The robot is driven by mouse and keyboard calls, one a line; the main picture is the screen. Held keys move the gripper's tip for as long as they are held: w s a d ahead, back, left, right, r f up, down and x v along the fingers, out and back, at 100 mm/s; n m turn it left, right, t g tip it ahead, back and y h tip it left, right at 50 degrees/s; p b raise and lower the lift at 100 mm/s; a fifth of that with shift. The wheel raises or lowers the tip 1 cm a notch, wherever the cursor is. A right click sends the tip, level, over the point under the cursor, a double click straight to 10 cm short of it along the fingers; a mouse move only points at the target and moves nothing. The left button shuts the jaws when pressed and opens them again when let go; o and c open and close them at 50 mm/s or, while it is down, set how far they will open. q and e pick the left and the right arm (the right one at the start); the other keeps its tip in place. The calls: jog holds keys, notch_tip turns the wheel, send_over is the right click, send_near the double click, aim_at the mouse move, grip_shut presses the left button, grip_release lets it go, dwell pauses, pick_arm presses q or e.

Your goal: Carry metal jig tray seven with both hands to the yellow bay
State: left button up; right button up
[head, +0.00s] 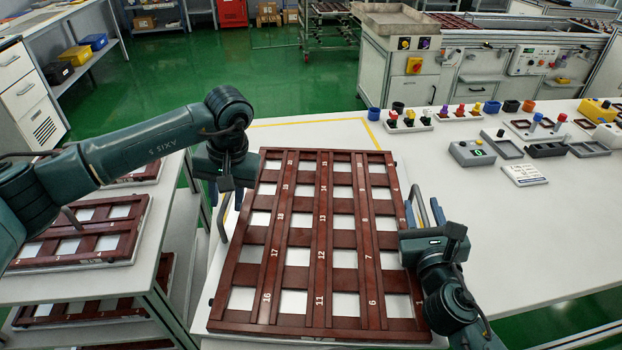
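A large tray (312,240) with a dark red-brown lattice, pale openings and white printed numbers fills the middle of the head view. It lies over the near part of the white table; I cannot tell whether it touches the top. No tray name is readable. A grey handle (222,218) shows at its left side and another (422,208) at its right. My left gripper (227,188) is at the left handle, my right gripper (428,232) at the right handle. The fingers are partly hidden, so their grip is unclear. Yellow lines (310,121) mark a bay beyond the tray's far edge.
A rack with similar trays (75,240) stands close on the left. On the white table (520,235) to the right are button boxes (472,153), colored knobs (409,118) and a small sign (524,174).

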jog(key=shift+s, duration=0.3)
jog(key=s, duration=1.1)
jog(key=shift+s+d, duration=0.2)
jog(key=shift+s, duration=0.05)
pick_arm(q)
notch_tip(320, 180, up, 11)
jog(key=d, duration=0.2)
jog(key=shift+d, duration=0.1)
